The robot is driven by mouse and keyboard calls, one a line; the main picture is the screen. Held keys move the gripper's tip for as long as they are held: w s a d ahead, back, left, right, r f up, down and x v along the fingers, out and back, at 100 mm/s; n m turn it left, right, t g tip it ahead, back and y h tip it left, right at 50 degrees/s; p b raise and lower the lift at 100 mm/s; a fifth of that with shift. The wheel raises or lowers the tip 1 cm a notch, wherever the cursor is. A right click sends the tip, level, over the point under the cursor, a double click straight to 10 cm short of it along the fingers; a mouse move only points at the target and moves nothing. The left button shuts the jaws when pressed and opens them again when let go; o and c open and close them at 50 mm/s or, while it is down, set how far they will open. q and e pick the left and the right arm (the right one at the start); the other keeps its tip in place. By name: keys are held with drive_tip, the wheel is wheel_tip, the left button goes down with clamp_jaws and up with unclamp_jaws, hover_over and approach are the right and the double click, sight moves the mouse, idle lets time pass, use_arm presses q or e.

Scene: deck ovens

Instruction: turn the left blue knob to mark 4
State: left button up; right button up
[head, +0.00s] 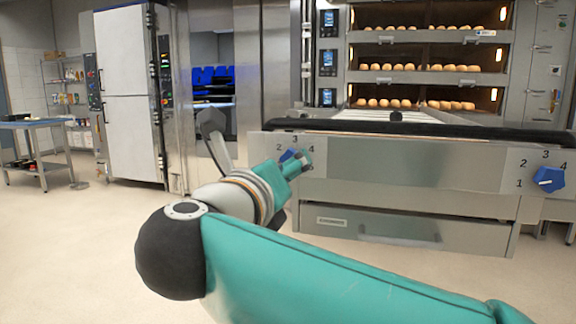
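The left blue knob (288,155) is on the left end of the steel front panel, with marks 2, 3 and 4 showing around it. Only a small blue part of it shows; the rest is hidden behind my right gripper, so I cannot tell where it points. My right gripper (301,162) has teal fingers and is right at the knob, overlapping it in the picture. I cannot tell whether the fingers touch it or how far they are closed. The arm comes in from the lower right and bends back at a black joint. My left gripper is not in view.
A second blue knob (548,179) sits at the panel's right end. A black padded edge (450,130) runs above the panel. Oven decks with bread (450,68) rise behind. A steel drawer (400,231) is below. The floor at left is clear, before a steel table (35,126).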

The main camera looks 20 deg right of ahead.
drive_tip(key=v, duration=0.7)
drive_tip(key=shift+s+a, duration=0.15)
drive_tip(key=shift+s, duration=0.1)
drive_tip(key=shift+f, duration=0.1)
